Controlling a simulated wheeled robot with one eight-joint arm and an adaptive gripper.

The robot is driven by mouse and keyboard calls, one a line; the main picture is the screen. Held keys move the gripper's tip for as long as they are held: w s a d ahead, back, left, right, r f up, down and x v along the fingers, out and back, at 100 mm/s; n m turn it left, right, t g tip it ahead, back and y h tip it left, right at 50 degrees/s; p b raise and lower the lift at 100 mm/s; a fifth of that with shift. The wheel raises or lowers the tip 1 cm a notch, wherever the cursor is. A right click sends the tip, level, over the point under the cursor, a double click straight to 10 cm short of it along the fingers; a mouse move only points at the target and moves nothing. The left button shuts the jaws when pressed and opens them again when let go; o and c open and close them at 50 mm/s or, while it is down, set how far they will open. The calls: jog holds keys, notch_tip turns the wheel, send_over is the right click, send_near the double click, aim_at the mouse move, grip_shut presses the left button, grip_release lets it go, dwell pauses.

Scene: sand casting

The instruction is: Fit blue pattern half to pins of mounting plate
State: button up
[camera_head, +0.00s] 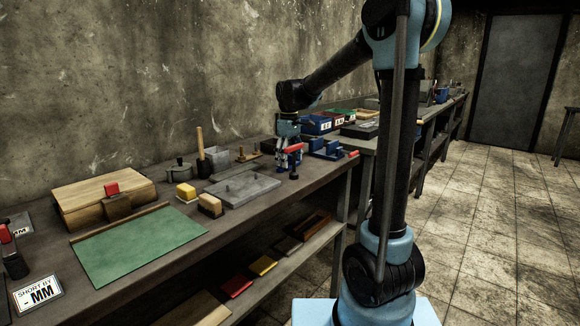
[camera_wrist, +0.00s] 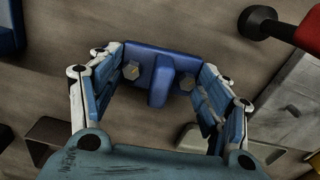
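The blue pattern half (camera_wrist: 143,55) lies on the bench in the wrist view, with a raised middle rib and a hex bolt on each side. My gripper (camera_wrist: 162,70) is open, with one finger beside each end of it; whether the fingers touch it is unclear. In the head view my gripper (camera_head: 289,158) is low over the bench, and the pattern half cannot be told apart from it. A flat grey plate (camera_head: 243,188), which looks like the mounting plate, lies left of my gripper. A grey block also shows at the right of the wrist view.
A blue fixture with a red end (camera_head: 325,148) stands right of my gripper. A red tool with a black knob (camera_wrist: 258,22) lies close by in the wrist view.

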jog(key=shift+f, duration=0.1)
jog(key=c, duration=0.3)
jog(key=shift+s, duration=0.1)
